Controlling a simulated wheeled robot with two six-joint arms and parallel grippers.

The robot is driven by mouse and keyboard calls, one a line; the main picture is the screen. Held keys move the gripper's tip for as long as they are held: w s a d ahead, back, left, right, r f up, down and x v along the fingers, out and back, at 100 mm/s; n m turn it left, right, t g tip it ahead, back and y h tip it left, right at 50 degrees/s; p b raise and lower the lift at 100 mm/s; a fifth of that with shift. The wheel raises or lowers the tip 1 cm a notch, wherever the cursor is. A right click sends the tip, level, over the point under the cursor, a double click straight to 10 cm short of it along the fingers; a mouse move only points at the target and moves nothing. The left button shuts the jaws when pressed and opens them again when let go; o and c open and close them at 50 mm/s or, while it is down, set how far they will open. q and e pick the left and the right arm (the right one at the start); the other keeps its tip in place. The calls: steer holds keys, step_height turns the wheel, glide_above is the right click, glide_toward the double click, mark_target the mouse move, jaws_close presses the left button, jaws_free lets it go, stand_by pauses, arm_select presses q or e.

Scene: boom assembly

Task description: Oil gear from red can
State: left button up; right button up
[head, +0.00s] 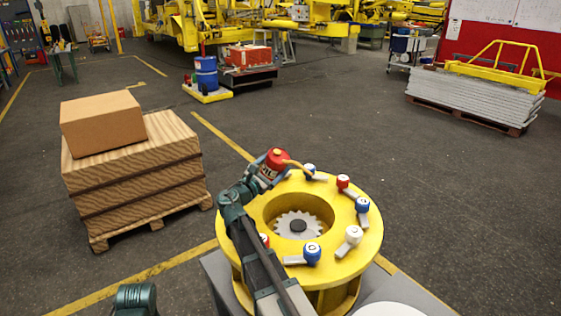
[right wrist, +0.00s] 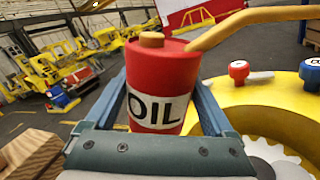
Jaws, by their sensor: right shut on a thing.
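My right gripper (head: 266,177) is shut on the red oil can (head: 277,157), which has a white OIL label. In the right wrist view the can (right wrist: 162,85) sits between the two blue-grey fingers, its yellow spout (right wrist: 245,22) reaching right. In the head view the can is at the far left rim of the yellow ring (head: 360,245). Its spout tip is near a blue-and-white knob, not over the gear. The grey toothed gear (head: 297,222) lies in the ring's central opening, its hub dark.
Several red, blue and white knobs with lever arms stand around the ring's top, including a red one (head: 343,182) and a white one (head: 353,235). A cardboard box (head: 103,122) sits on a wooden crate (head: 135,175) to the left.

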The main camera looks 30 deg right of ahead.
steer(key=shift+a+f, duration=0.1)
step_height(320, 180, down, 2)
steer(key=m+b, duration=0.3)
steer(key=shift+w+f+h+b, duration=0.1)
steer(key=shift+f+h+b, duration=0.1)
steer(key=shift+h+b, duration=0.1)
steer(key=shift+m, duration=0.6)
steer(key=m, duration=0.1)
steer(key=s+m, duration=0.1)
steer(key=r+m+g+h, duration=0.1)
steer(key=m, duration=0.1)
steer(key=shift+s+d, duration=0.2)
steer(key=shift+s, duration=0.05)
steer(key=shift+f, duration=0.1)
